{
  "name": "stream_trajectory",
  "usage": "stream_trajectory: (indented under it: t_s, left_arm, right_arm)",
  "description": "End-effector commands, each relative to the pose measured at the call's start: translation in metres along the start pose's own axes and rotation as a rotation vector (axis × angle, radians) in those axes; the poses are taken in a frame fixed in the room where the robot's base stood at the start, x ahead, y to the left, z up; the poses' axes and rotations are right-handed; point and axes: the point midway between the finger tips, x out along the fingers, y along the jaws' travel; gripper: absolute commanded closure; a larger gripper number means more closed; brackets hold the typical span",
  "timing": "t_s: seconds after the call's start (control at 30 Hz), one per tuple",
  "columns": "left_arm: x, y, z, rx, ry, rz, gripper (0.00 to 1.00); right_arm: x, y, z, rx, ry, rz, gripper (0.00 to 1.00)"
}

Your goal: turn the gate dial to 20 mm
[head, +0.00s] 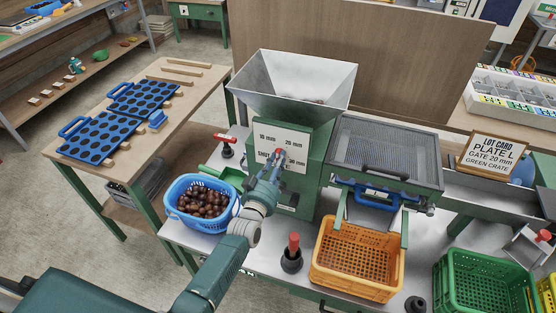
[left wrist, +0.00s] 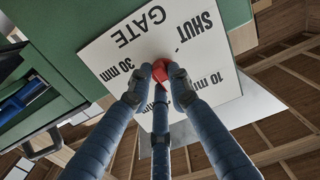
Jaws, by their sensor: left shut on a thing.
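The gate dial is a red knob (head: 279,151) at the middle of a white plate (head: 264,136) on the green machine's front (head: 315,160). The plate reads 10 mm, 20 mm, 30 mm and SHUT around the knob. My left gripper (head: 276,157) reaches up to the plate and is shut on the knob. In the left wrist view the plate is upside down, and the fingers (left wrist: 160,80) close around the red knob (left wrist: 178,80). The fingers hide part of the knob and the 20 mm mark, so I cannot tell where the dial points. My right gripper is out of view.
A blue basket of chestnuts (head: 181,211) stands left of my left arm. A red-topped lever (head: 292,254) and an orange crate (head: 342,285) stand to the right. A lot card (head: 491,156) reads PLATE L, GATE 20 mm, GREEN CRATE. A green crate (head: 450,268) is at the right.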

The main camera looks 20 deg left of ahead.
Motion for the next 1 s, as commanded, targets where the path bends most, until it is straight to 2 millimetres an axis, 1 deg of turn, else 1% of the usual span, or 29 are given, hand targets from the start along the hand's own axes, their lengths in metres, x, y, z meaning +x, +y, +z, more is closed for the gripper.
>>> stream_trajectory:
  t_s: [0.3,0.6,0.8,1.0]
  left_arm:
    - [0.0,0.0,0.003,0.299,-0.002,0.0,1.0]
    - [-0.001,-0.002,0.004,0.541,-0.001,0.0,1.0]
    - [-0.001,-0.002,0.004,0.649,-0.001,0.0,1.0]
    - [-0.001,-0.002,0.004,0.71,-0.001,0.001,1.0]
  right_arm:
    - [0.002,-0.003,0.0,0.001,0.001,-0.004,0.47]
    - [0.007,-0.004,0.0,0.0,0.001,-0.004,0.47]
    - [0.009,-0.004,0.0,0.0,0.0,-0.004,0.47]
    - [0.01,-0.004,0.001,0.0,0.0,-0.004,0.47]
